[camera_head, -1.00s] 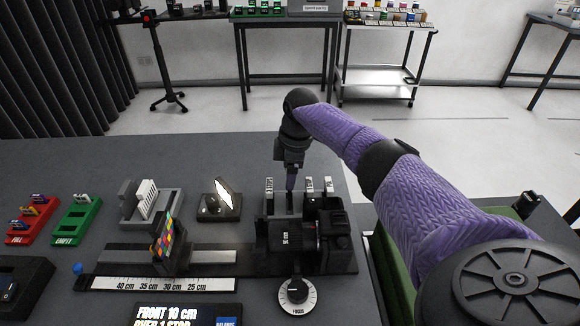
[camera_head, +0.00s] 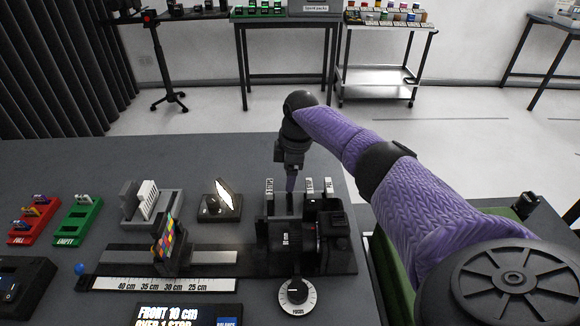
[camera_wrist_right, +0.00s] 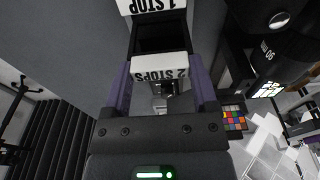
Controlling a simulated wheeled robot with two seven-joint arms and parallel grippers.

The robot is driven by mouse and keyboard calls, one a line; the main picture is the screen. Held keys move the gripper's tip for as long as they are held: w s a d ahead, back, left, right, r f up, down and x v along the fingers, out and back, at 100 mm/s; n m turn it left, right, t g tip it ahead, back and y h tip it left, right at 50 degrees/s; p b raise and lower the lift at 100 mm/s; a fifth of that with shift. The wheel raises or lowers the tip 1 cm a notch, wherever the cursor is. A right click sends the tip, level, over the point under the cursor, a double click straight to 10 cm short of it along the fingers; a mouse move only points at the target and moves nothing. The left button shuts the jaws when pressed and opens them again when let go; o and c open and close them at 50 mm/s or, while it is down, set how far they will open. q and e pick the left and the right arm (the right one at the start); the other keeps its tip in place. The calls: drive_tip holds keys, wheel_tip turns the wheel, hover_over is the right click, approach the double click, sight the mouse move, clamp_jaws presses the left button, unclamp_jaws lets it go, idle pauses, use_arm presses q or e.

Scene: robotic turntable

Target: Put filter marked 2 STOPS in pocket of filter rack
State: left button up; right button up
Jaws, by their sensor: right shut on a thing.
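The filter marked 2 STOPS (camera_wrist_right: 160,70) sits between the purple fingers of my right gripper (camera_wrist_right: 162,85) in the right wrist view. The gripper is shut on it. A white tab marked 1 STOP (camera_wrist_right: 155,6) lies just beyond it, with a dark opening between the two labels. In the head view my right gripper (camera_head: 290,183) points down behind the camera, among the upright white-labelled tabs (camera_head: 309,186) of the filter rack area. Its fingertips and the filter's lower part are partly hidden there. My left gripper is not in view.
The black camera (camera_head: 325,235) stands close in front of the gripper. A colour chart (camera_head: 165,238) stands on the rail to the left, and a small lit lamp (camera_head: 222,197) is left of the tabs. Dark table is clear toward the back left.

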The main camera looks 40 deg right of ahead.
drive_tip(key=shift+f+b, duration=1)
drive_tip(key=shift+f, duration=0.65)
drive_tip(key=o, duration=1.1)
wheel_tip(320, 180, up, 10)
drive_tip(key=d+p, duration=0.1)
drive_tip(key=p, duration=0.2)
drive_tip(key=shift+s, duration=0.4)
